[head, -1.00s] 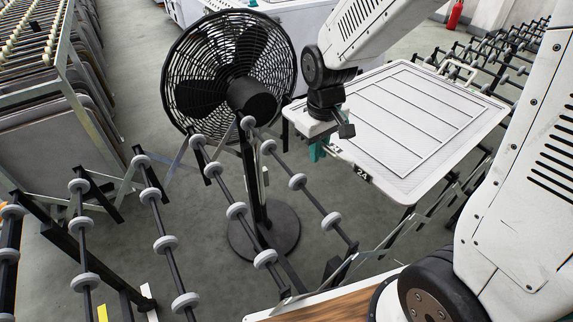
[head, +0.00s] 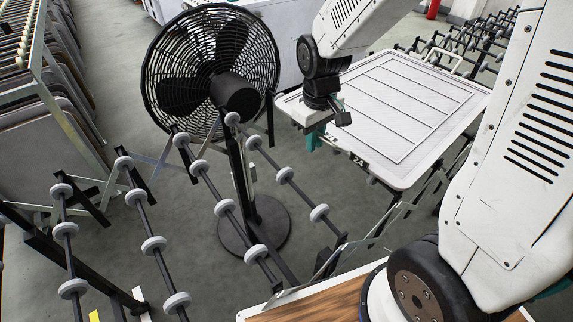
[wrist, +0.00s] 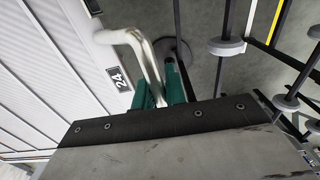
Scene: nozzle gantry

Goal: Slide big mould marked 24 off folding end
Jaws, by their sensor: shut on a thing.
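The big mould marked 24 (head: 415,105) is a white ribbed panel lying on the roller conveyor at the right of the head view. Its black label 24 (head: 358,160) is on the near edge, and the label also shows in the wrist view (wrist: 119,78). A pale handle (wrist: 145,60) sticks out from the mould's edge beside the label. My gripper (wrist: 160,90), with teal fingers, is shut on this handle in the wrist view. In the head view my gripper (head: 314,138) is at the mould's left corner, partly hidden by my wrist.
A black pedestal fan (head: 210,75) stands left of the mould, its round base (head: 255,228) on the floor. Roller rails (head: 225,207) with grey wheels run in front of the fan. A rack of panels (head: 50,110) is at the far left. A wooden top (head: 315,303) is at the bottom.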

